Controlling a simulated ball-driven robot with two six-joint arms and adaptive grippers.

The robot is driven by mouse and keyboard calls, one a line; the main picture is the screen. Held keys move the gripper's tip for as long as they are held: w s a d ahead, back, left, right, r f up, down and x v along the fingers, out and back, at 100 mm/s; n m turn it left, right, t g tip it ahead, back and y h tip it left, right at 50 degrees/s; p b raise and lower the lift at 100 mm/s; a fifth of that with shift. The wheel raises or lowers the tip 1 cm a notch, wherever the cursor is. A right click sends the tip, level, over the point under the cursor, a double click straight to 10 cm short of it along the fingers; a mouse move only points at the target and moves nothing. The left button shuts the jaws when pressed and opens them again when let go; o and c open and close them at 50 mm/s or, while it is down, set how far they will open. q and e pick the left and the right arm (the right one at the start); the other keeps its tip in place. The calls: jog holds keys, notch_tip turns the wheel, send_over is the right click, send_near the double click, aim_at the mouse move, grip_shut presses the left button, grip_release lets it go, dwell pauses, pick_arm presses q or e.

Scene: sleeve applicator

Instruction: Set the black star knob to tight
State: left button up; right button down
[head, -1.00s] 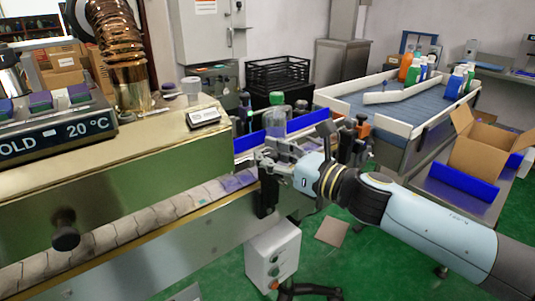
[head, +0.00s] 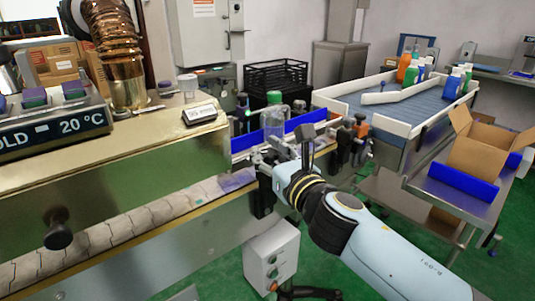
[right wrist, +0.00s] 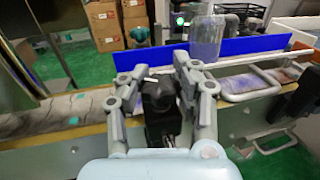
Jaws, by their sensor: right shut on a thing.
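The black star knob (right wrist: 158,98) shows in the right wrist view between the two fingers of my right gripper (right wrist: 158,76). The fingers are closed on its sides, and they hide part of its outline. In the head view my right gripper (head: 264,160) is at the near side of the conveyor, by the clear bottle, and the knob is hard to make out there. No tight mark or pointer can be read. My left gripper is not in view.
A clear bottle (head: 273,121) stands on the conveyor just behind my right gripper, before a blue guide rail (head: 306,121). The gold tunnel (head: 110,170) is at left, with another black knob (head: 58,235). A control box (head: 271,256) hangs below.

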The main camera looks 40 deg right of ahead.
aim_at(268, 152)
jog(key=shift+s+f+m+g+h+b, duration=0.1)
jog(key=shift+m+g+h+b, duration=0.15)
jog(key=shift+m+h, duration=0.4)
jog(key=shift+w+f+m+g+h+b, duration=0.1)
jog(key=shift+f+m+g+h+b, duration=0.2)
jog(key=shift+h, duration=0.5)
jog(key=shift+s+r+m+g+h+b, duration=0.1)
jog(key=shift+m+g+h+b, duration=0.05)
jog(key=shift+m+h, duration=0.5)
dwell(0.9)
jog(key=c, duration=1.3)
grip_release()
jog(key=o, duration=0.4)
jog(key=shift+a+r, duration=0.1)
jog(key=shift+r, duration=0.05)
jog(key=shift+r, duration=0.1)
jog(key=shift+r, duration=0.2)
notch_tip(268, 152, up, 10)
jog(key=shift+f, duration=0.25)
